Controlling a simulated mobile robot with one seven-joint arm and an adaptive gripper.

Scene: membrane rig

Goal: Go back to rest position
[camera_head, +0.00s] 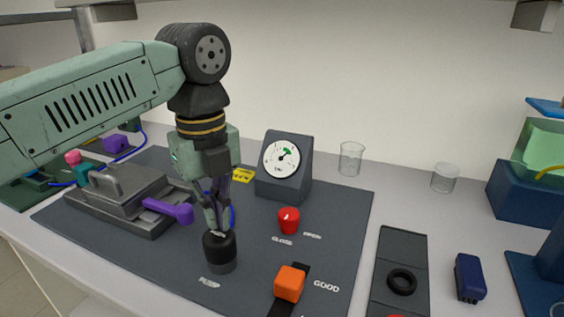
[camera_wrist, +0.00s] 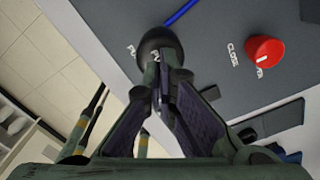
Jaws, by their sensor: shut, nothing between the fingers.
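My gripper (camera_head: 219,229) is shut and empty, pointing down. Its fingertips are right at the top of the black pump knob (camera_head: 220,252), which stands upright on the dark mat (camera_head: 340,215); I cannot tell whether they touch it. In the wrist view the closed fingertips (camera_wrist: 160,65) overlap the round black knob (camera_wrist: 160,42). My arm reaches in from the left above the mat.
A red valve knob (camera_head: 289,220) and a dial gauge (camera_head: 284,165) stand right of my gripper. A grey clamp rig with a purple handle (camera_head: 168,210) is at left. An orange block (camera_head: 289,283) sits in front. Glass beakers (camera_head: 350,158) stand behind.

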